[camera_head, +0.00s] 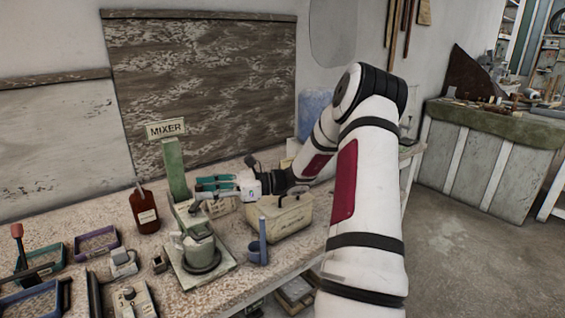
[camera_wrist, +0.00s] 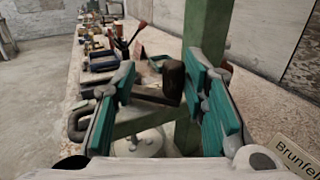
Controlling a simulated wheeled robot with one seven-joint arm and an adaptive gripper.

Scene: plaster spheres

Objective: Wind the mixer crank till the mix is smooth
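The mixer stands on the bench, with its green post (camera_head: 175,168) rising behind a grey pot (camera_head: 199,251) on a pale base. The post (camera_wrist: 209,35) also shows in the wrist view. My gripper (camera_head: 216,185) is beside the post, above and behind the pot. In the wrist view my gripper (camera_wrist: 168,105) has its teal-padded fingers spread. A dark brown crank grip (camera_wrist: 172,80) shows in the gap between them, nearer the right finger. I cannot tell whether it touches a pad. In the head view the crank is mostly hidden by my gripper. The mix itself is not visible.
The sign reading MIXER (camera_head: 166,129) tops the post. A brown bottle (camera_head: 145,209) stands left of the mixer. A cream toolbox (camera_head: 280,217) and a blue cup (camera_head: 258,253) stand to its right. Trays (camera_head: 97,243) and tools crowd the bench's left end.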

